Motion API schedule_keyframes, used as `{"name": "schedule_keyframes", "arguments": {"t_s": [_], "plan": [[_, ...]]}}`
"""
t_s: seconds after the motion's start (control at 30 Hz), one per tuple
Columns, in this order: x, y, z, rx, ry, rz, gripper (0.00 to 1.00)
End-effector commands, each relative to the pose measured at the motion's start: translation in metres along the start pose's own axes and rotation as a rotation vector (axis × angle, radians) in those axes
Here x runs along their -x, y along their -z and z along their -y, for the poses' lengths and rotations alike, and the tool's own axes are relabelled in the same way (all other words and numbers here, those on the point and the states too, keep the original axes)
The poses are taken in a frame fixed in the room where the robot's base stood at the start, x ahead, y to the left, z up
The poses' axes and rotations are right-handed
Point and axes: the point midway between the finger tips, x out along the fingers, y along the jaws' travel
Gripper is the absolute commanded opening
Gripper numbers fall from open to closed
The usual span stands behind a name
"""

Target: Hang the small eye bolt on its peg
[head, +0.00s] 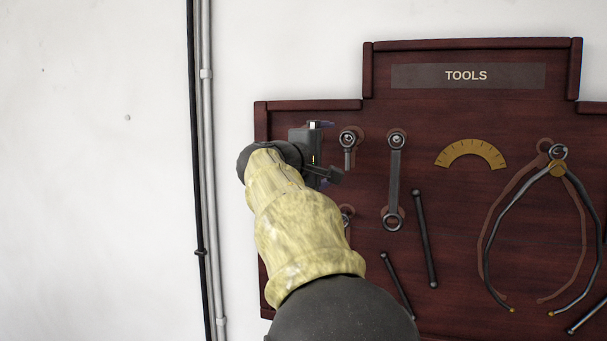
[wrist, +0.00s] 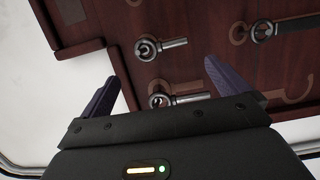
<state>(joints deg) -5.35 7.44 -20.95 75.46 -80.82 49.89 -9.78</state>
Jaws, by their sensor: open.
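A small eye bolt (wrist: 160,100) shows between my open fingers in the wrist view, its ring whole and its shank pointing right, partly cut off by my gripper body. I cannot tell if it rests on a peg; my gripper and arm hide it in the head view. My gripper (head: 326,153) is at the upper left of the dark red tool board (head: 320,107); its two fingers also show spread in the wrist view (wrist: 161,72). Another eye bolt (head: 348,138) hangs just right of my gripper, shank down; it is beyond the fingertips in the wrist view (wrist: 147,48).
A longer double-ringed tool (head: 395,180), a brass protractor (head: 471,154) and large calipers (head: 487,240) are on the board to the right. Another ringed piece (head: 347,211) is partly behind my arm. Pipes (head: 206,150) run down the wall at left.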

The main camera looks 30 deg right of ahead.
Motion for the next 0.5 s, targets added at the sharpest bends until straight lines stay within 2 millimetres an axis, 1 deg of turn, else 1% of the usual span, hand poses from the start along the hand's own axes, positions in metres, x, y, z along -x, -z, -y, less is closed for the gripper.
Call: {"name": "schedule_keyframes", "arguments": {"t_s": [0.03,0.3,0.4,0.5], "plan": [[0.012,0.001,0.005,-0.003,-0.001,-0.005,1.00],[0.064,0.001,0.004,-0.003,0.000,-0.005,1.00],[0.077,0.000,0.002,-0.002,-0.001,-0.002,1.00],[0.085,0.001,0.001,-0.001,-0.001,-0.001,1.00]]}}
